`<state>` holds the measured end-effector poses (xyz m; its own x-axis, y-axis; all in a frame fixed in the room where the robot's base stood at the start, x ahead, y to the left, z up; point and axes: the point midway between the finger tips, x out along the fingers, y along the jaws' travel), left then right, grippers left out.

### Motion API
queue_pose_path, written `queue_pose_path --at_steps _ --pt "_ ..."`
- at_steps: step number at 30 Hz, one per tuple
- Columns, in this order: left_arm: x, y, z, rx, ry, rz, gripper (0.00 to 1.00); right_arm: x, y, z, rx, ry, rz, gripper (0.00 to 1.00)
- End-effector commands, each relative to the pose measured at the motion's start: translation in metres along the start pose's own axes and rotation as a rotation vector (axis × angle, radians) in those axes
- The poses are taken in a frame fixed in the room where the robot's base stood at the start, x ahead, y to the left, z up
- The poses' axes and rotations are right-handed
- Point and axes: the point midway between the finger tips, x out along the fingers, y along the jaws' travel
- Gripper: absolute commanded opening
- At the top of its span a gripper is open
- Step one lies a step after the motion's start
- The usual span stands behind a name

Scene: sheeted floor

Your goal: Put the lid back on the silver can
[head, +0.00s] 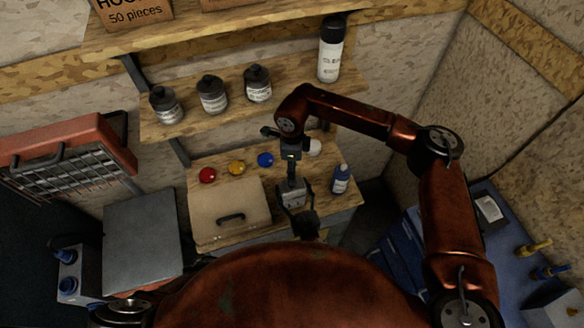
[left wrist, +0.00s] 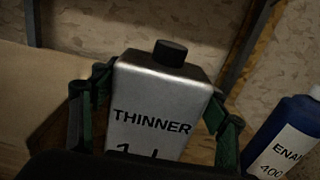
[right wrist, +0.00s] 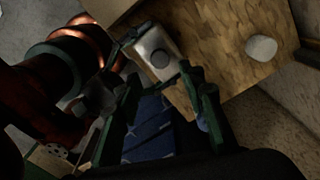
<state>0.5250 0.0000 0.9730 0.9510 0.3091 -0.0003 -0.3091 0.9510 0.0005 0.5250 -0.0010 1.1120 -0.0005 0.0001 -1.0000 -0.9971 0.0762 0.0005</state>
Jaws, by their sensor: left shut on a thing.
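The silver can (head: 292,198) labelled THINNER stands upright at the bench's front; it also shows in the left wrist view (left wrist: 150,90) and the right wrist view (right wrist: 153,47). A short black lid (left wrist: 170,52) sits on its top; whether it is tight I cannot tell. It shows as a dark disc in the right wrist view (right wrist: 158,60). My left gripper (head: 296,205) is shut on the can, a finger on each side (left wrist: 158,108). My right gripper (head: 292,172) hangs above the can; its fingers (right wrist: 160,73) are apart with nothing seen between them.
A blue bottle (head: 341,179) stands right of the can. A white round object (head: 315,147) lies behind. Red (head: 207,175), yellow (head: 236,168) and blue (head: 265,160) round items lie behind a tan box (head: 228,208) with a handle. A shelf (head: 220,118) with jars hangs above.

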Motion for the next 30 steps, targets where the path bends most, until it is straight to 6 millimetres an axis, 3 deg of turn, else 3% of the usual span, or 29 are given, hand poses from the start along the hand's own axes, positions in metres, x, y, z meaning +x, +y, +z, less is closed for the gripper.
queue_pose_path --at_steps 5,19,30 --pt "0.000 0.000 0.001 -0.001 -0.001 -0.001 0.01 0.008 0.000 0.000 0.002 0.001 0.001 0.37" --pt "0.000 0.000 0.001 -0.001 -0.001 -0.001 0.01 0.071 0.001 0.000 0.003 0.000 0.002 0.37" --pt "0.000 0.000 0.001 -0.001 -0.001 -0.001 0.01 0.080 0.000 0.000 0.002 -0.001 -0.001 0.37"
